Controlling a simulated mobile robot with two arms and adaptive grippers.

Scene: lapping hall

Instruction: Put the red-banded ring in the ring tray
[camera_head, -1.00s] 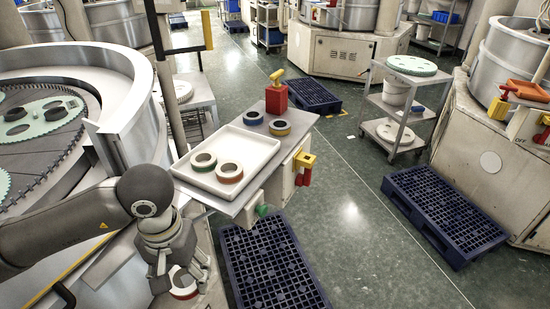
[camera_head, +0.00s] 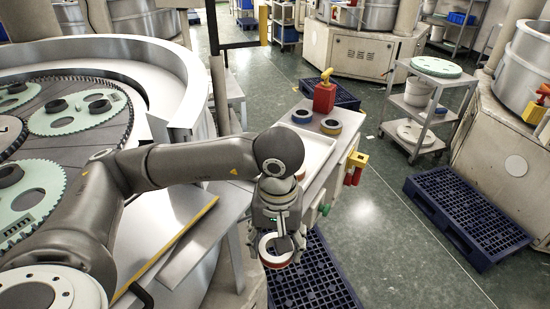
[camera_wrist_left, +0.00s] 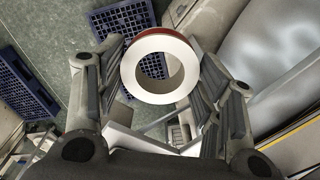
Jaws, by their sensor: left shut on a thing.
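The red-banded ring (camera_head: 277,264) is white with a red outer band. My left gripper (camera_head: 279,246) is shut on it and holds it in the air in front of the work table, beside the pallet below. In the left wrist view the ring (camera_wrist_left: 130,76) shows its pale face and red edge between the fingers of my left gripper (camera_wrist_left: 160,92). The white ring tray (camera_head: 318,150) lies on the table behind my left gripper. My arm covers most of the tray, and its contents are largely hidden. My right gripper is not in view.
A yellow fitting (camera_head: 356,166) is on the table's right side. A blue pallet (camera_head: 310,275) lies on the floor below.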

